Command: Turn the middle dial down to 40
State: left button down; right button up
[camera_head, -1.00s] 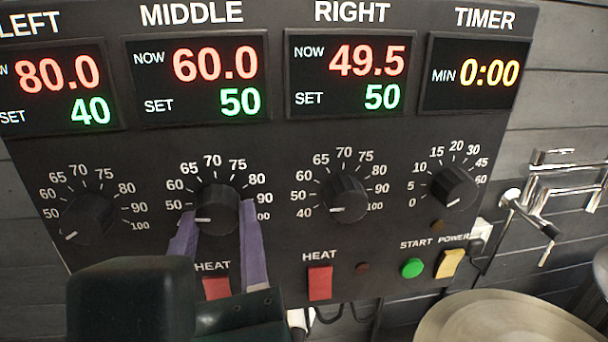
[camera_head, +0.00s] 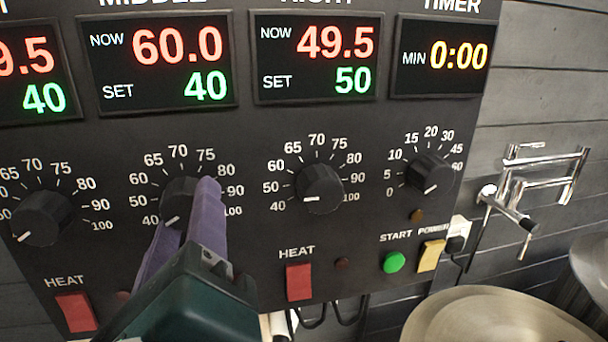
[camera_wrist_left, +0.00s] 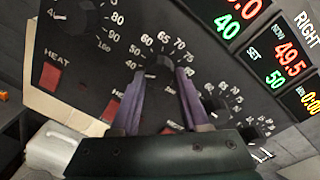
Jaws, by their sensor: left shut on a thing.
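The middle dial (camera_head: 180,198) is a black knob on the dark control panel, partly hidden by my left gripper. Its white pointer is turned to the lower left, by the 40 end of its scale. The middle display (camera_head: 165,62) reads NOW 60.0 in red and SET 40 in green. My left gripper (camera_head: 184,208) has purple fingers on either side of the dial and is shut on it. The left wrist view also shows the dial (camera_wrist_left: 158,72) between the two fingers. My right gripper is not in view.
The left dial (camera_head: 42,216), the right dial (camera_head: 320,187) and the timer dial (camera_head: 430,172) flank it. Below are red heat switches (camera_head: 299,282), a green start button (camera_head: 394,262) and a yellow power switch (camera_head: 431,253). A metal tap (camera_head: 520,200) and a round lid (camera_head: 490,318) are at right.

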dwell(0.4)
pick_arm(q)
jog(key=shift+c, duration=2)
grip_release()
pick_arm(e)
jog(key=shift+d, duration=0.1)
